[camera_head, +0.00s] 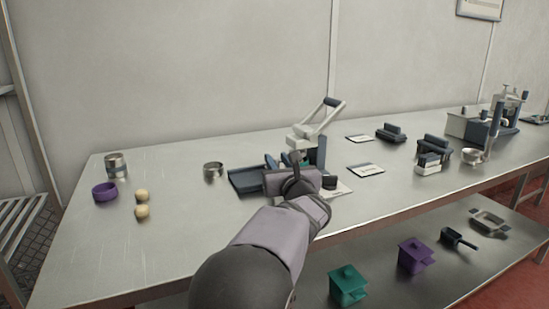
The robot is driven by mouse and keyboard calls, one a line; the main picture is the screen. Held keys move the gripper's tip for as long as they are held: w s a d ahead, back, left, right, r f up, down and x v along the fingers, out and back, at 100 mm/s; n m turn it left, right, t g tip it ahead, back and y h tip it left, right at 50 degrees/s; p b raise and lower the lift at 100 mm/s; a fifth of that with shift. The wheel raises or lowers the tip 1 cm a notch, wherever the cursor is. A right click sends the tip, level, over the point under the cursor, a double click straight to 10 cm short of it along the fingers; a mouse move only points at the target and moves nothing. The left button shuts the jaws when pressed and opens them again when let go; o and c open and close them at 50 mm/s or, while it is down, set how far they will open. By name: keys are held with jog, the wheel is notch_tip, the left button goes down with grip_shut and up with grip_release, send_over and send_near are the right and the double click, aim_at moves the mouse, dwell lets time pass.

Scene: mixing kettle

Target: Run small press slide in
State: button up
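A press (303,133) with a pale body and a raised lever handle with a dark grip stands near the middle of the steel table. A dark blue slide or tray (247,181) sticks out at its left side. My arm reaches in from the bottom, and my gripper (291,178) is in front of the press base, overlapping it in view. The gripper and wrist hide the lower front of the press. I cannot tell whether the fingers touch the slide or are open or shut.
Right are white cards (366,170), dark blocks (391,133) and a larger press (503,112). The front left is clear.

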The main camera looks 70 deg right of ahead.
jog(key=shift+v, duration=1.5)
jog(key=shift+b+v, duration=0.3)
jog(key=shift+v, duration=6.6)
jog(key=shift+r, duration=0.1)
